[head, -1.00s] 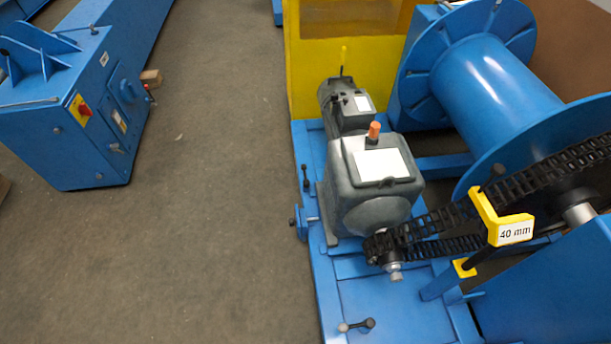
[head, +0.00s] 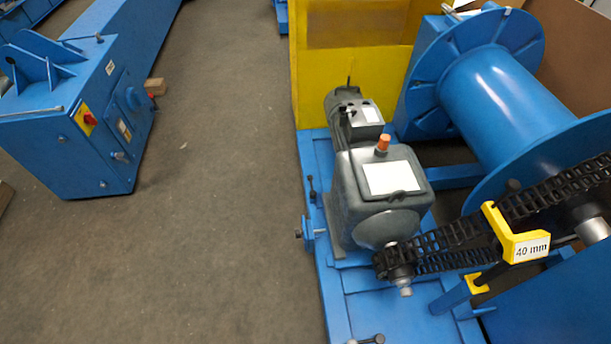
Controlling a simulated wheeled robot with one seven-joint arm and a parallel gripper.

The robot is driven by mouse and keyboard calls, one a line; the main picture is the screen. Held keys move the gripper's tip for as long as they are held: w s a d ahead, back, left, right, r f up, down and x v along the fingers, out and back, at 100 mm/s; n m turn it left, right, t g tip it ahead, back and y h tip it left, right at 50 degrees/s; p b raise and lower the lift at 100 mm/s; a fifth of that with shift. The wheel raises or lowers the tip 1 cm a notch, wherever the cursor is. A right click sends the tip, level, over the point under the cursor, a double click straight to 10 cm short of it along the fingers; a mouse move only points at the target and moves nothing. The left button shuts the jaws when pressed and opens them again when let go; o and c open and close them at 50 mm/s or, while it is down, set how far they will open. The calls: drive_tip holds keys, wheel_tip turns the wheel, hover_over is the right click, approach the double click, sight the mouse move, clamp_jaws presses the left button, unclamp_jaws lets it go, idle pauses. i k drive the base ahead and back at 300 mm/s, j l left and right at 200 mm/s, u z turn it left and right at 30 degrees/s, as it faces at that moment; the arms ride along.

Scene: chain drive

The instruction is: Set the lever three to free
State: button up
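No label reading "three" is legible, so I cannot tell which lever is lever three. A small dark lever (head: 311,188) stands upright on the left rail of the blue base frame. Another clamp lever (head: 367,340) lies low at the bottom edge, partly cut off by the picture. A thin upright rod (head: 348,95) stands by the grey motor (head: 352,118). My gripper is not in view.
The grey gearbox (head: 380,195) with an orange cap drives a black chain (head: 455,235) toward the blue drum (head: 495,95). A yellow "40 mm" gauge (head: 518,243) is at the chain. A blue cabinet (head: 75,130) stands left. Grey floor (head: 220,200) between is clear.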

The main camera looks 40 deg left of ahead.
sight(312, 193)
drive_tip(key=i+j, duration=0.1)
drive_tip(key=j, duration=0.3)
drive_tip(key=i+j, duration=0.1)
drive_tip(key=j, duration=0.35)
drive_tip(key=i+j, duration=0.1)
drive_tip(key=j, duration=0.3)
drive_tip(key=i+j, duration=0.1)
drive_tip(key=j, duration=0.3)
drive_tip(key=i+j, duration=0.1)
drive_tip(key=j, duration=0.35)
drive_tip(key=i+j, duration=0.1)
drive_tip(key=j, duration=0.3)
drive_tip(key=i+j, duration=0.3)
drive_tip(key=j, duration=0.2)
drive_tip(key=i+j, duration=0.3)
drive_tip(key=j, duration=0.25)
drive_tip(key=i+j+u, duration=0.1)
drive_tip(key=i+j, duration=0.25)
drive_tip(key=j, duration=0.15)
drive_tip(key=i+j, duration=0.3)
drive_tip(key=j, duration=0.2)
drive_tip(key=i+j, duration=0.35)
drive_tip(key=j+u, duration=0.05)
drive_tip(key=j, duration=0.1)
